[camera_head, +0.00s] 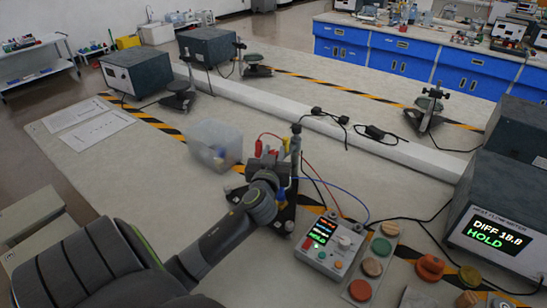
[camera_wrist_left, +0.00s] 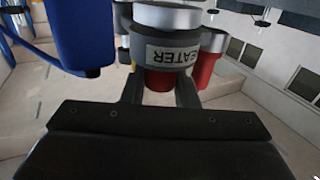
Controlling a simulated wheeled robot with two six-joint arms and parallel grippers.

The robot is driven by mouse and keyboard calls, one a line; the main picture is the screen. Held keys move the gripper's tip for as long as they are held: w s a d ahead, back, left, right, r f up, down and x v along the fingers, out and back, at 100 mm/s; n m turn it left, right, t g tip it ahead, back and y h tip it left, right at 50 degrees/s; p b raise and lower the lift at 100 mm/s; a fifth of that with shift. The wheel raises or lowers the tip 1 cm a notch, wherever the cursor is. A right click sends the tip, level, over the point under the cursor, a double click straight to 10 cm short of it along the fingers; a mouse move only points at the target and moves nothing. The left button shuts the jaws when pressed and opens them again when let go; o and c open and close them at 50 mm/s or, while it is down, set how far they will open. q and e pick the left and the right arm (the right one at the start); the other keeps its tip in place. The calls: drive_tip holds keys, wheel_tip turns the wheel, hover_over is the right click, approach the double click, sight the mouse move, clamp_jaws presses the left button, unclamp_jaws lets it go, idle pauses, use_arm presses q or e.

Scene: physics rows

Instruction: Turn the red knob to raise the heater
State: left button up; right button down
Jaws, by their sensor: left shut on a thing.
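The heater (camera_wrist_left: 170,55) is a dark round body with a white "HEATER" label and a metal top, seen close up in the left wrist view. The red knob (camera_wrist_left: 160,81) shows just below the label, between the two fingers of my left gripper (camera_wrist_left: 159,92). The fingers are shut on the knob from both sides. In the head view my left gripper (camera_head: 268,170) reaches from the lower left to the dark stand (camera_head: 292,155) and hides the knob and most of the heater. My right gripper is not in view.
A clear box (camera_head: 216,145) stands just left of the stand. Red and blue cables run right to a control box (camera_head: 328,245). Coloured discs (camera_head: 372,266) and a meter reading "DIFF 18.8 HOLD" (camera_head: 492,235) are at the right. The table's left part is mostly clear.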

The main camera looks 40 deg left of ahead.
use_arm(q)
drive_tip(key=shift+n+g+y+b, duration=0.35)
drive_tip(key=shift+n+g+y, duration=0.2)
drive_tip(key=shift+y, duration=0.25)
drive_tip(key=shift+n, duration=0.25)
drive_tip(key=o, duration=0.7)
drive_tip(key=shift+f, duration=0.1)
